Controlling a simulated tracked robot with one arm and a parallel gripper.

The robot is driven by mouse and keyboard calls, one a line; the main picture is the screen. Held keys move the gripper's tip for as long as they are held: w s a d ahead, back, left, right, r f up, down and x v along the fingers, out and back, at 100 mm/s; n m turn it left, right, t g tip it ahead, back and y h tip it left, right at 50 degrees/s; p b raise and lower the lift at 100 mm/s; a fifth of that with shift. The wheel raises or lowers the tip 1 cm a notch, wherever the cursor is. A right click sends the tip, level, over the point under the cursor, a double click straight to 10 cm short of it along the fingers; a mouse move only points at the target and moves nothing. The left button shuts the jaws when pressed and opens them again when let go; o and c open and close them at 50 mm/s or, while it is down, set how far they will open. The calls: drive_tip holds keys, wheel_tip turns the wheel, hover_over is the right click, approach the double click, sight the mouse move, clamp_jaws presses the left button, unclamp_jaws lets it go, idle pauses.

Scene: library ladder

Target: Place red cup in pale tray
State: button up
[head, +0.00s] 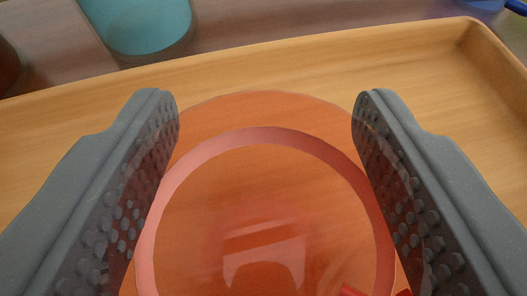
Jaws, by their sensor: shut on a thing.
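The red cup (270,143) is see-through and fills the lower middle of the head view. My gripper (265,125) is shut on it, with one grey studded finger on each side of its wall. The pale tray (420,52) is light wood with a raised rim and lies under and behind the cup. The tray floor shows through the cup. I cannot tell whether the cup's base touches the tray floor. The cup's near edge is cut off by the bottom of the picture.
A teal cup (145,25) stands beyond the tray's far rim at the upper left. A dark brown thing (10,68) is partly in view at the left edge. A blue thing (487,4) shows at the top right. The tray floor right of my gripper is bare.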

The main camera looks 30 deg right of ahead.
drive_tip(key=o, duration=1.1)
drive_tip(key=shift+p+v, duration=2.3)
drive_tip(key=shift+v, duration=3.75)
